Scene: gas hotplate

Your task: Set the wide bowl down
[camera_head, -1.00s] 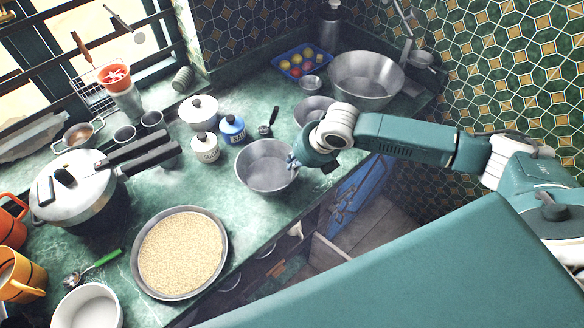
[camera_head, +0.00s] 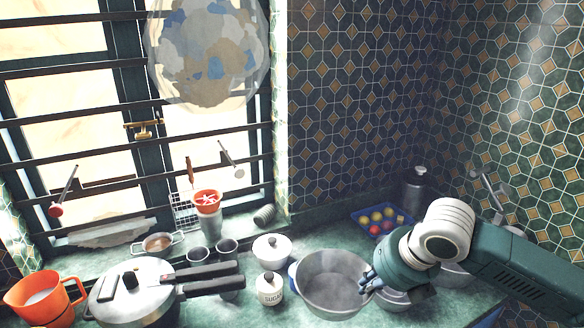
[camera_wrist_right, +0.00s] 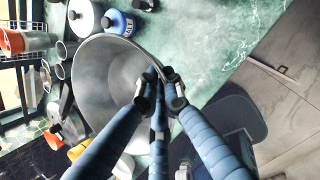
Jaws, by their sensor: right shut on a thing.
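The wide bowl (camera_head: 330,278) is grey metal and shows at the lower middle of the head view, open side up and empty. My right gripper (camera_head: 371,281) is shut on its right rim. In the right wrist view my fingers (camera_wrist_right: 160,92) pinch the rim of the bowl (camera_wrist_right: 100,75). The bowl looks larger against its neighbours than before and covers the blue jar in the head view, so it appears raised off the green counter (camera_wrist_right: 215,40). Its underside is hidden. My left gripper is not in view.
A sugar jar (camera_head: 270,290) and a white lidded pot (camera_head: 272,248) stand close left of the bowl. A pressure cooker (camera_head: 135,295) is farther left. A blue fruit tray (camera_head: 362,226) and a dark bottle (camera_head: 414,190) stand behind. Bare counter shows in the wrist view.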

